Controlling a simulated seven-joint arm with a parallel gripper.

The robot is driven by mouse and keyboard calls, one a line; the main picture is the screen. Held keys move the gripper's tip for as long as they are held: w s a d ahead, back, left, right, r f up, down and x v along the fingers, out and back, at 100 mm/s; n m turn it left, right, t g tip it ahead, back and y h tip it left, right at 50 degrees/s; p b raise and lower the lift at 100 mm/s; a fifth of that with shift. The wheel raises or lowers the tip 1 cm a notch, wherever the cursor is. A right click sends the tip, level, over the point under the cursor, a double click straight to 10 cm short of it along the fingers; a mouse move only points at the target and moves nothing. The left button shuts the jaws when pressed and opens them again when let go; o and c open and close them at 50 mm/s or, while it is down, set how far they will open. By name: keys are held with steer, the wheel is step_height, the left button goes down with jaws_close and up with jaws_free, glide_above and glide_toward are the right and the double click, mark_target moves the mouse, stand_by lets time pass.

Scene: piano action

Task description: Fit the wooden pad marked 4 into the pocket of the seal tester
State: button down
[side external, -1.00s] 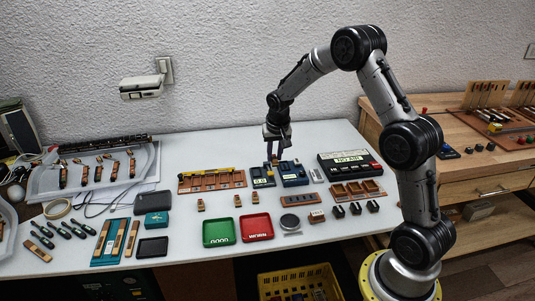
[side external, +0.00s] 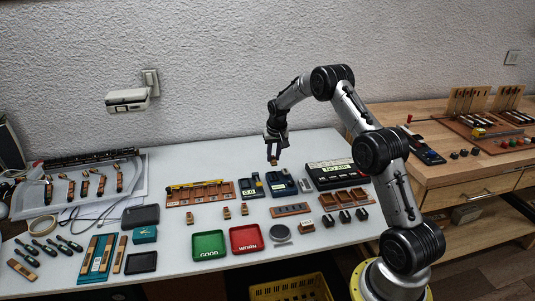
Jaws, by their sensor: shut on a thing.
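My gripper (side external: 274,156) points down and is shut on a small wooden pad (side external: 274,162). It holds the pad in the air above the back of two dark blue devices. The mark on the held pad is too small to read. The right blue device (side external: 281,187) is just below and to the right of the pad. The left one (side external: 250,188) has a display reading 0.0. A black box (side external: 337,173) labelled NO AIR stands further right. I cannot tell for sure which device is the seal tester, and its pocket is not clear.
Behind left is a wooden compartment rack (side external: 200,195). Small wooden pieces (side external: 227,212) stand in front. A green tray (side external: 209,245) and a red tray (side external: 246,238) lie nearer.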

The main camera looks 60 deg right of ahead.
steer(key=shift+f, duration=2.65)
steer(key=shift+f, duration=0.35)
stand_by(0.3)
steer(key=c, duration=0.6)
jaws_free()
steer(key=shift+c, duration=0.2)
steer(key=shift+r, duration=3.5)
